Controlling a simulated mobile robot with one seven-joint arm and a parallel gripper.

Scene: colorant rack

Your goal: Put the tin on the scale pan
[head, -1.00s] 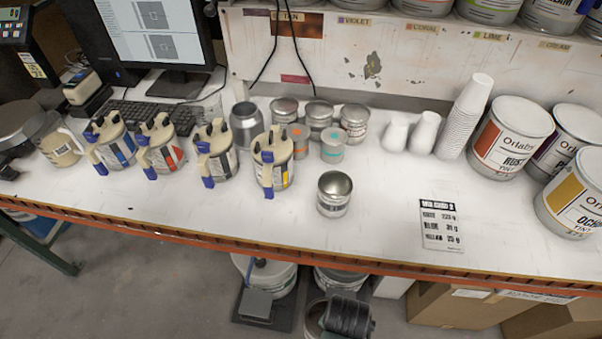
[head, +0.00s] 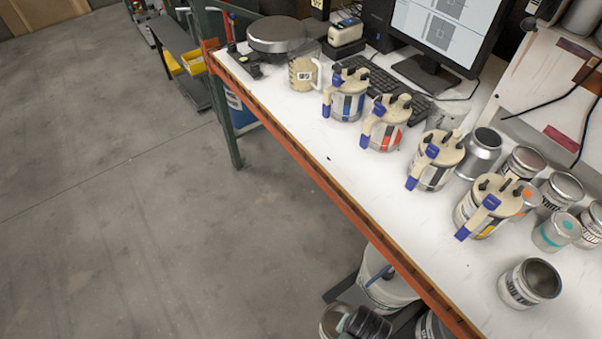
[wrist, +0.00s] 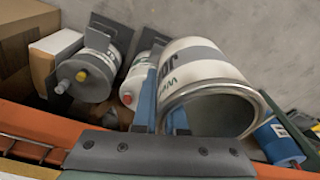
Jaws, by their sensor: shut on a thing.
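In the wrist view an open, empty-looking tin (wrist: 205,68) with a white label, grey band and metal rim fills the middle, tilted in the picture. My gripper (wrist: 148,108) is shut on it. In the head view my gripper is not seen. The scale's round dark pan (head: 280,34) is at the far left end of the bench, with nothing on it. A similar open tin (head: 515,292) stands upright on the bench at the lower right of the head view.
A cream jug (head: 303,75) stands beside the scale. Several colorant canisters (head: 349,98) line the white bench (head: 340,165), with a keyboard and monitor behind. The orange front beam (head: 335,200) edges the bench. The floor to the left is clear. Buckets sit under the bench.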

